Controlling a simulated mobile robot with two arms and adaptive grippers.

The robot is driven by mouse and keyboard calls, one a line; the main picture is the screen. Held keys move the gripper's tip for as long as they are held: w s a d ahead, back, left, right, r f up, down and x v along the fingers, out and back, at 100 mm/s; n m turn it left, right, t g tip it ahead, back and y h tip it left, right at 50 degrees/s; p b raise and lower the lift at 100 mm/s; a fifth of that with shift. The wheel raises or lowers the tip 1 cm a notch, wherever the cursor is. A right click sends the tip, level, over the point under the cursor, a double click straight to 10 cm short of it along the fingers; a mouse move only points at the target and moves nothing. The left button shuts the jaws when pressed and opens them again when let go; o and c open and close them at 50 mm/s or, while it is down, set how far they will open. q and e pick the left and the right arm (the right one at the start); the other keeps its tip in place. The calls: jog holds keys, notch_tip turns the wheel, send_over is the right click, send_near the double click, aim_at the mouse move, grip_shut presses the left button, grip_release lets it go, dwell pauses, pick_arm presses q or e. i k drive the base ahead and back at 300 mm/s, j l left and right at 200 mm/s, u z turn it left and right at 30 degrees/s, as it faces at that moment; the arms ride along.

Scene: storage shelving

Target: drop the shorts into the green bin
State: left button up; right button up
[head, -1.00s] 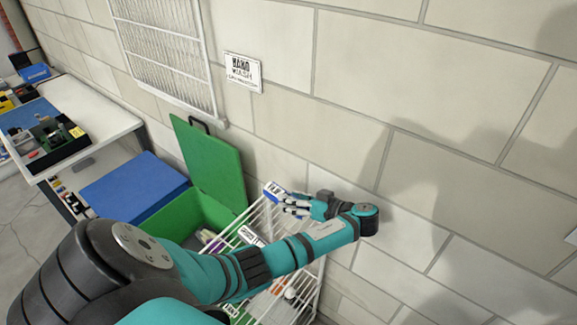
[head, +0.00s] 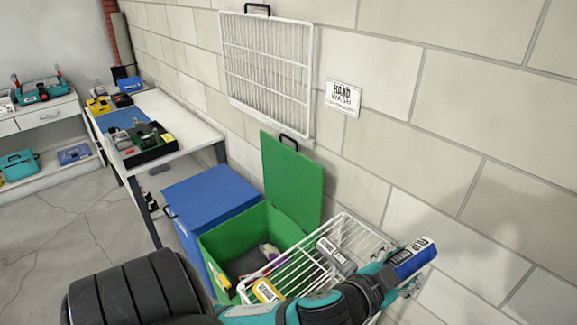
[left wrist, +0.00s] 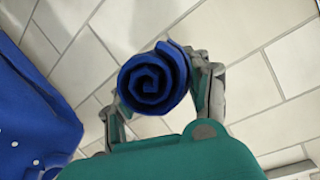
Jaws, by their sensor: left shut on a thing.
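The shorts look like a tight dark-blue roll (head: 412,257) with a white label, in the head view at the right. Their spiral end (left wrist: 153,82) faces the left wrist camera. My left gripper (head: 398,272) is shut on the roll and holds it up near the wall, right of the wire rack. In the left wrist view its fingers (left wrist: 158,98) lie on both sides of the roll. The green bin (head: 222,245) stands open left of the gripper, its lid (head: 292,180) raised against the wall. A purple and yellowish item lies inside. My right gripper is not in view.
A white wire rack (head: 345,225) with several labelled items stands between the green bin and my gripper. A closed blue bin (head: 208,190) is left of the green bin. A workbench (head: 185,125) is behind. A blue surface (left wrist: 30,120) shows in the left wrist view; I cannot tell what it is.

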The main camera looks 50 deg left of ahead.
aim_at(251, 251)
jog(key=j+u, duration=0.1)
jog(key=u, duration=0.3)
jog(key=j+u, duration=0.1)
jog(key=u, duration=0.3)
jog(key=j+u, duration=0.1)
jog(key=u, duration=0.3)
jog(key=j+u, duration=0.1)
jog(key=u, duration=0.25)
jog(key=i+j, duration=0.15)
jog(key=j, duration=0.25)
jog(key=i+j, duration=0.15)
jog(key=j, duration=0.2)
jog(key=i+j, duration=0.15)
jog(key=j, duration=0.25)
jog(key=z, duration=1.25)
